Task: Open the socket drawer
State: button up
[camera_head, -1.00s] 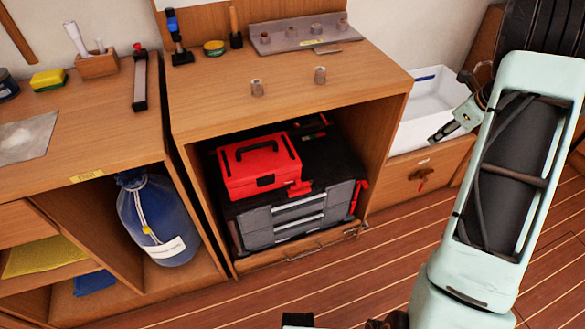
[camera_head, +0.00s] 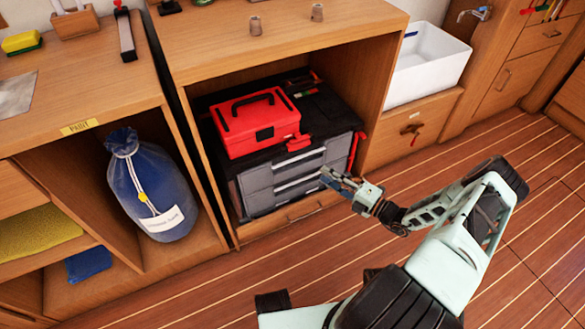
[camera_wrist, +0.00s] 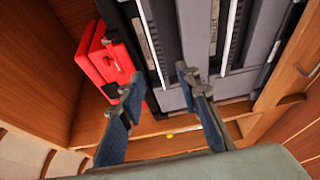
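A dark tool chest (camera_head: 335,108) with grey drawer fronts stands inside the open wooden cabinet. Its upper drawer (camera_head: 287,172) and lower drawer (camera_head: 285,193), each with a pale handle strip, look shut. I cannot read any label that marks the socket drawer. My gripper (camera_head: 324,176) is in front of the right part of the drawer fronts. In the wrist view the drawer fronts (camera_wrist: 200,45) appear turned sideways, with the handle strips running up and down. The two fingers (camera_wrist: 158,88) are apart with nothing between them. I cannot tell whether they touch the chest.
A red toolbox (camera_head: 258,122) sits on top of the chest. The cabinet's side walls and bottom rail (camera_head: 285,219) frame the chest. A blue bag (camera_head: 150,185) stands in the left bay. A white basin (camera_head: 428,65) is at right.

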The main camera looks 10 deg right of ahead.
aim_at(300, 159)
jog(key=shift+m+t, duration=0.3)
jog(key=b+x, duration=0.2)
jog(key=x, duration=0.9)
grip_shut()
